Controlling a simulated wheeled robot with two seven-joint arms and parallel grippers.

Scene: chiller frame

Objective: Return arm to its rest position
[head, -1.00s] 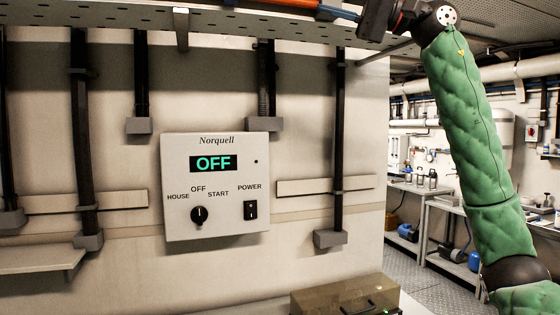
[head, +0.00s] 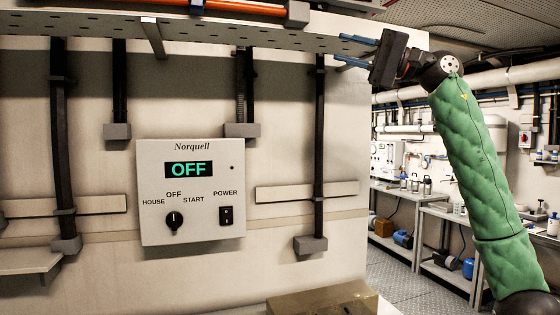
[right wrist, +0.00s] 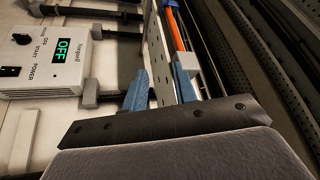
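My right arm in green padding rises on the right of the head view. Its gripper (head: 345,49) is at the upper right, beside the right end of the overhead perforated tray. Its two blue fingers point left and stand apart, open. In the right wrist view the blue fingers (right wrist: 161,88) stand on either side of the tray's perforated plate (right wrist: 156,45). I cannot tell whether they touch it. Nothing else shows between them. My left gripper is not in view.
A Norquell control box (head: 191,190) on the wall reads OFF, with a knob (head: 174,221) and a power switch (head: 226,215). An orange pipe (head: 215,6) lies along the overhead tray (head: 200,29). A brownish box (head: 325,300) is at the bottom. Benches stand behind the arm.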

